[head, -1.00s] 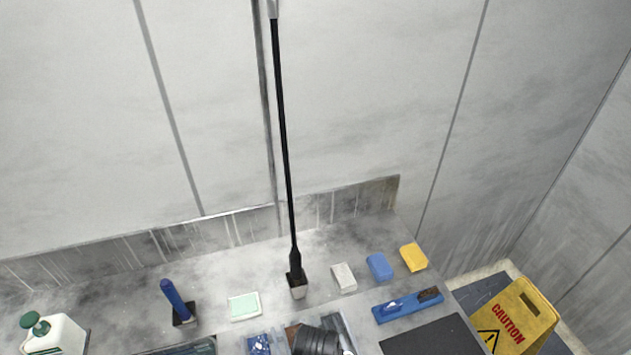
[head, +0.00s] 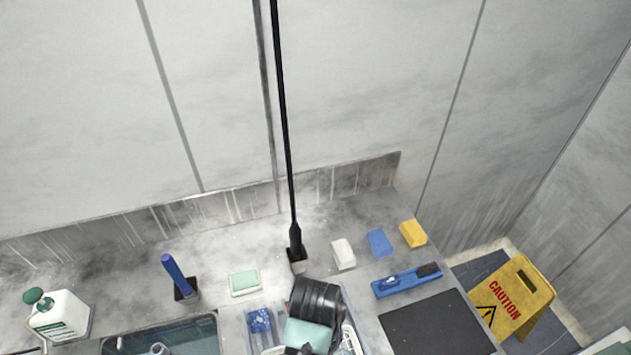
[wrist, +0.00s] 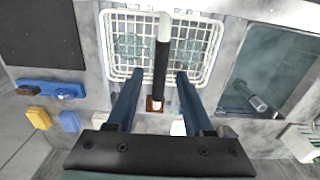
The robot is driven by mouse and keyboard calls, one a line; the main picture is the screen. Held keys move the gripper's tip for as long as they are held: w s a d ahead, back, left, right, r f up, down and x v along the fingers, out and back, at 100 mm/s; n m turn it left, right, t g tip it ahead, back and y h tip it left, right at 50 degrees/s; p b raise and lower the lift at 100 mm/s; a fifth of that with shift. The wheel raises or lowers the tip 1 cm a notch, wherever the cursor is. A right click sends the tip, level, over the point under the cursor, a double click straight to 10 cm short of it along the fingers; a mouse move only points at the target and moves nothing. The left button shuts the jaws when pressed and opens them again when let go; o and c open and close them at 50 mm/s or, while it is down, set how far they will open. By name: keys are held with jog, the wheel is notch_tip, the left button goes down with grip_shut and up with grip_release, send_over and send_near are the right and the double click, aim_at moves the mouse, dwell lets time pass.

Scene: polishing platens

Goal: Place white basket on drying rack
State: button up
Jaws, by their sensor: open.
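A white wire basket (wrist: 204,50) lies below my gripper in the wrist view, between the dark mat and the sink. Only a bit of its white rim (head: 349,333) shows in the head view, at the bottom beside my arm. My gripper (wrist: 154,78) is open, its two blue fingers apart and overlapping the basket's near edge in the picture. Nothing is visibly clamped, and I cannot tell whether the fingers touch the wire. A black and white pole (wrist: 163,60) shows between the fingers. I cannot make out a separate drying rack.
A tall black pole (head: 284,130) stands in a small holder on the counter. A sink (head: 175,335), a blue-handled tool (head: 176,272), a white jug (head: 62,316), several sponges and blocks, a blue float (head: 407,280) and a dark mat (head: 435,325) surround it. A yellow caution sign (head: 516,300) stands right.

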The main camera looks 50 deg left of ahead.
notch_tip(320, 180, up, 6)
jog(key=shift+r+p, duration=0.1)
jog(key=shift+p, duration=0.4)
